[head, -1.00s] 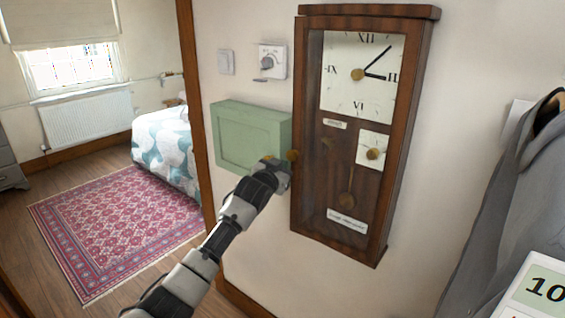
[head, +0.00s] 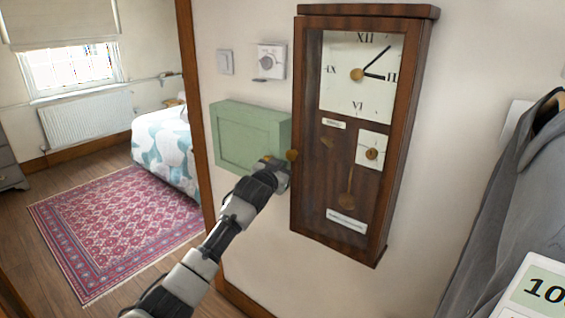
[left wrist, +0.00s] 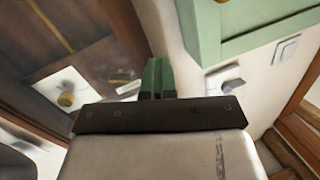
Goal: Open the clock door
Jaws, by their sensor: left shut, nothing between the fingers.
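The wall clock (head: 302,200) is a tall dark wooden case with a white dial (head: 350,95), a small lower dial and a pendulum. Its door looks shut. A round brass knob (head: 292,155) sits at the door's left edge. My left gripper (head: 282,168) is at that edge, close to the knob. It is shut with nothing held. Whether it touches the knob or door cannot be told. In the left wrist view the fingers (left wrist: 158,78) point toward the clock, whose dark case (left wrist: 105,62) and white dial (left wrist: 62,95) show at left. My right gripper is out of view.
A green wall box (head: 240,135) is just left of the clock, behind my left arm. A thermostat (head: 271,62) and a switch (head: 226,62) are above it. A grey coat (head: 510,190) hangs at right. A wooden door frame (head: 192,110) stands left.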

